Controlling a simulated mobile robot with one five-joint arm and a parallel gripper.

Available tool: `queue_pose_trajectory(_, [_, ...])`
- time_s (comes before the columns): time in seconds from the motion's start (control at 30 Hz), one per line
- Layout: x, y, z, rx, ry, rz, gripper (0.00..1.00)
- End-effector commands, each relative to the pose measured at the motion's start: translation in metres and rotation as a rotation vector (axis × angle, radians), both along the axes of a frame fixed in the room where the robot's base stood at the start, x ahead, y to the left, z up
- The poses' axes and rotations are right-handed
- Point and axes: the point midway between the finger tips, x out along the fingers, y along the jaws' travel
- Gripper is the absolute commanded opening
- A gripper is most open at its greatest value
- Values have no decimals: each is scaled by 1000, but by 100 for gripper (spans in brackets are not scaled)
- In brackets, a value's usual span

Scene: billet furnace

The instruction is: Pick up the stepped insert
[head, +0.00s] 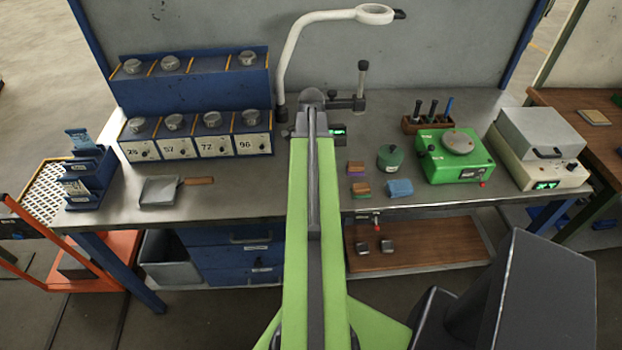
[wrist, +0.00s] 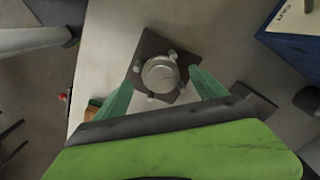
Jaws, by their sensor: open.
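In the wrist view a round, silver metal piece (wrist: 161,75) sits on a dark square plate (wrist: 150,45), with several small pale knobs around its rim. It looks like the stepped insert, but its steps are not clear from above. My gripper (wrist: 161,77) is open. Its two green fingers point toward the piece from either side, with the piece between or just beyond their tips. I cannot tell whether they touch it. In the head view my arm hides the fingertips and most of this area.
A blue rack (head: 193,67) with numbered bays and silver knob-like parts stands left of my arm. A green device (head: 455,155), a round green weight (head: 390,157) and small blocks stand right. A magnifier lamp (head: 375,14) arches behind.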

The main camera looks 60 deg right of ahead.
Motion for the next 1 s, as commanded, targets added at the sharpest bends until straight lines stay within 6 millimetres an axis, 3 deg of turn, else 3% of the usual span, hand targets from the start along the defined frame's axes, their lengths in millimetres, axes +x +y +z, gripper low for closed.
queue_pose_trajectory(0.03, [0,0,-18,0,0,0,81])
queue_pose_trajectory(0.1, [0,0,-24,0,0,0,81])
queue_pose_trajectory(0.33, [0,0,-20,0,0,0,81])
queue_pose_trajectory(0.9, [0,0,-20,0,0,0,6])
queue_pose_trajectory(1.0, [0,0,-20,0,0,0,0])
